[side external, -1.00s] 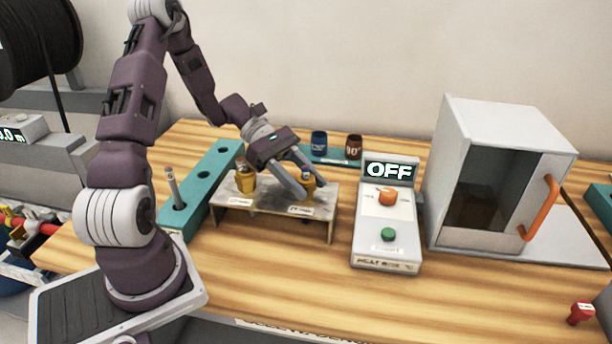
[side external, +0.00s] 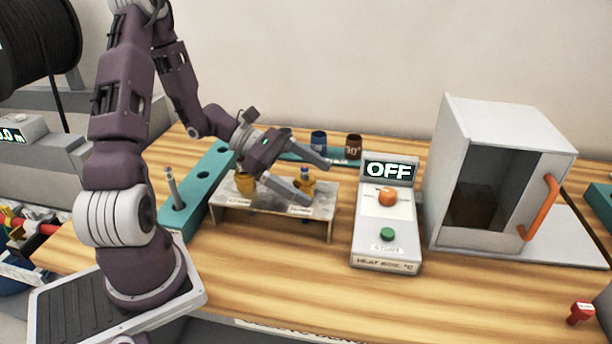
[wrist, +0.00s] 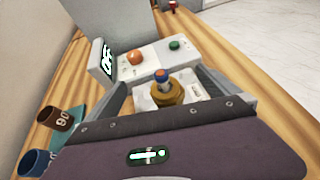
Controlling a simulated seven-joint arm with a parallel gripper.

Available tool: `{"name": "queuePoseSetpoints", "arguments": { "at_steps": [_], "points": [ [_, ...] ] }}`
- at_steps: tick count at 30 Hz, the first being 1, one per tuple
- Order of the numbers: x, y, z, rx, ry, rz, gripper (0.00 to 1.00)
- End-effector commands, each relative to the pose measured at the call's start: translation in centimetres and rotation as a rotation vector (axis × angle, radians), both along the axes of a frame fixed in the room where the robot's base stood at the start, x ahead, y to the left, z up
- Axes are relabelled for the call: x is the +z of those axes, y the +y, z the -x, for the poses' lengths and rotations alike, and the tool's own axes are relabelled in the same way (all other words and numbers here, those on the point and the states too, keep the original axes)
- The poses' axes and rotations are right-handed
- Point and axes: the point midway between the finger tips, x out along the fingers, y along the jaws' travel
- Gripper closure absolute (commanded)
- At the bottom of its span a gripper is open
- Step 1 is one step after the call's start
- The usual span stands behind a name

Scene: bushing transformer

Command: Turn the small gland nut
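Two brass glands stand on a small grey metal stand (side external: 270,205). The right gland (side external: 308,178) has a blue and orange top; it also shows in the wrist view (wrist: 166,92). The left gland (side external: 245,183) is partly covered by my gripper. The stand's labels are too small to read, so I cannot tell which is the small one. My gripper (side external: 315,181) is open, its fingers spread on either side of the right gland. In the wrist view the gland sits between the fingers (wrist: 165,78), apart from both.
A heating control box (side external: 387,225) reading OFF stands right of the stand, with a white cabinet (side external: 490,170) beyond. A blue cup (side external: 319,140) and a brown cup (side external: 353,146) stand behind. A teal rack (side external: 200,185) is at left.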

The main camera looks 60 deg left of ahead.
Motion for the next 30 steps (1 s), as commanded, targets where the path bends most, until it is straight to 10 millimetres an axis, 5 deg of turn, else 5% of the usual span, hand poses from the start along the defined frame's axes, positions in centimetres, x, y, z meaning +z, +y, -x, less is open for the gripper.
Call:
{"name": "queuePoseSetpoints", "arguments": {
  "at_steps": [5, 19, 30],
  "points": [
    [-1.2, 0.1, 1.1, 0.010, 0.050, 0.002, 0.00],
    [1.1, 4.3, 4.0, 0.013, 0.045, -0.003, 0.00],
    [1.6, 4.4, 4.2, -0.004, 0.038, -0.017, 0.00]
  ]
}}
